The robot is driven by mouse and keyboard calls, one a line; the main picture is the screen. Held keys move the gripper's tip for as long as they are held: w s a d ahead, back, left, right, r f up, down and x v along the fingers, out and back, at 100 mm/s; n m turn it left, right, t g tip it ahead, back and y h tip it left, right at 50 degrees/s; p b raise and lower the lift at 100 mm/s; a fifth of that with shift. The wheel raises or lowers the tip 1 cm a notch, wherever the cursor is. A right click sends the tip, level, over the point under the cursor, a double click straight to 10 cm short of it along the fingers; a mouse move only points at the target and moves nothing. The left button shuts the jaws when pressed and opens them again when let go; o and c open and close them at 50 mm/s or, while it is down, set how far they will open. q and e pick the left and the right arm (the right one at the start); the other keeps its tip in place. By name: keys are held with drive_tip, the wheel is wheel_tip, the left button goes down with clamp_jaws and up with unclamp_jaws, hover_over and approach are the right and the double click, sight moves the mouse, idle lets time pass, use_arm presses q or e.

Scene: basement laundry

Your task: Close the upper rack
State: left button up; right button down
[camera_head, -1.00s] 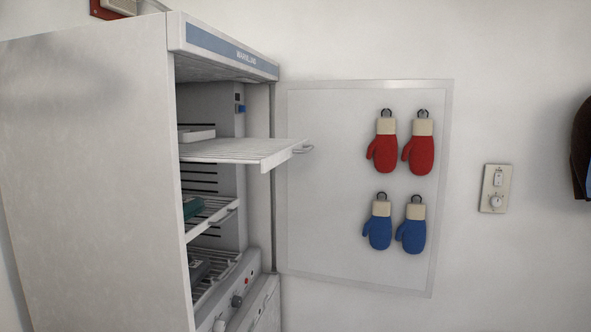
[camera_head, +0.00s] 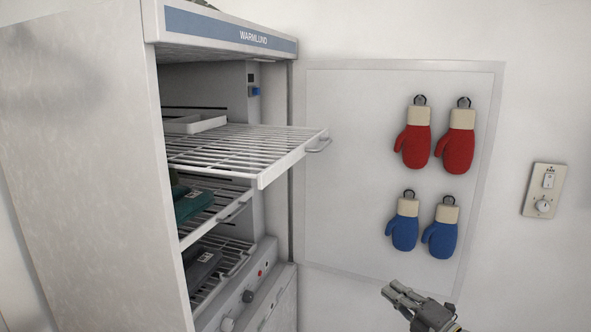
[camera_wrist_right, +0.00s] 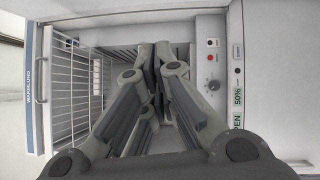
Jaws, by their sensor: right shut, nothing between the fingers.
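The upper rack (camera_head: 240,148) is a white wire shelf in the tall white cabinet. In the right wrist view, turned sideways, the upper rack (camera_wrist_right: 72,85) is at the left. My right gripper (camera_head: 392,291) is low in the head view, right of and below the rack and apart from it. Its fingers (camera_wrist_right: 158,62) are together and empty in the wrist view. My left gripper is not in view.
A white tray (camera_head: 194,123) lies on the upper rack toward the back. Lower racks (camera_head: 218,208) hold dark green and dark grey items (camera_head: 193,205). Free space lies before the racks.

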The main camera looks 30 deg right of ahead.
drive_tip(key=a+r+n+y, duration=0.35)
drive_tip(key=r+n, duration=0.25)
drive_tip(key=r, duration=0.7)
drive_tip(key=s+a+r+n+g+y+p, duration=0.2)
drive_tip(key=s+a+r+n+g+y, duration=0.15)
drive_tip(key=a+r+n, duration=0.5)
drive_tip(key=s+a+r+n+g+y+p, duration=0.2)
drive_tip(key=s+a+r+n+y, duration=0.3)
drive_tip(key=r+n, duration=0.6)
use_arm(q)
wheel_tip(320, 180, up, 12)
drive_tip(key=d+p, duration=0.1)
drive_tip(key=p, duration=0.6)
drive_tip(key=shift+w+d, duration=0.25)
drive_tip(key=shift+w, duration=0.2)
use_arm(e)
drive_tip(key=w+a+m+h, duration=0.1)
drive_tip(key=w+a, duration=0.9)
drive_tip(key=w, duration=0.1)
drive_tip(key=shift+w+r+m+h, duration=0.3)
drive_tip(key=shift+r+m+h, duration=0.05)
drive_tip(key=shift+h, duration=0.05)
